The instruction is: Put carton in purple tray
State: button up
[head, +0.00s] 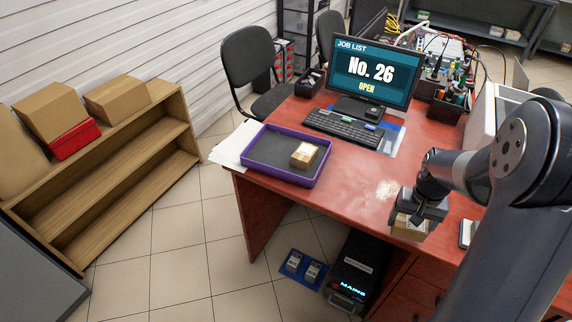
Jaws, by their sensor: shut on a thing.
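The purple tray (252,178) lies near the left end of the red desk. One small carton (304,155) sits inside it, toward its right side. My gripper (417,216) is right of the tray, near the desk's front edge, and is shut on another small carton (408,231). The gripper covers the upper part of this held carton. I cannot tell whether the held carton touches the desk.
The red desk (345,172) has free room between tray and gripper. A keyboard (343,126) and a monitor (371,72) stand behind. White papers (235,143) lie left of the tray. A white box (487,118) stands at the right.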

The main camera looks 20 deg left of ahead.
aim_at(271, 149)
jog(key=k+z, duration=0.15)
jog(key=z, duration=1)
jog(key=k+j+z, duration=0.1)
jog(key=j, duration=0.3)
jog(key=k+j, duration=0.15)
jog(key=j, duration=0.25)
jog(key=k+j+z, duration=0.15)
jog(key=j, duration=0.25)
jog(key=k+j+z, duration=0.1)
jog(key=j, duration=0.3)
jog(key=k+j, duration=0.15)
jog(key=j, duration=0.2)
jog(key=k+j, duration=0.15)
jog(key=j, duration=0.2)
jog(key=k+j, duration=0.15)
jog(key=j, duration=0.2)
jog(key=k+j, duration=0.1)
jog(key=j, duration=0.25)
jog(key=k+j, duration=0.15)
jog(key=j, duration=0.2)
jog(key=i+j, duration=0.2)
jog(key=i, duration=0.15)
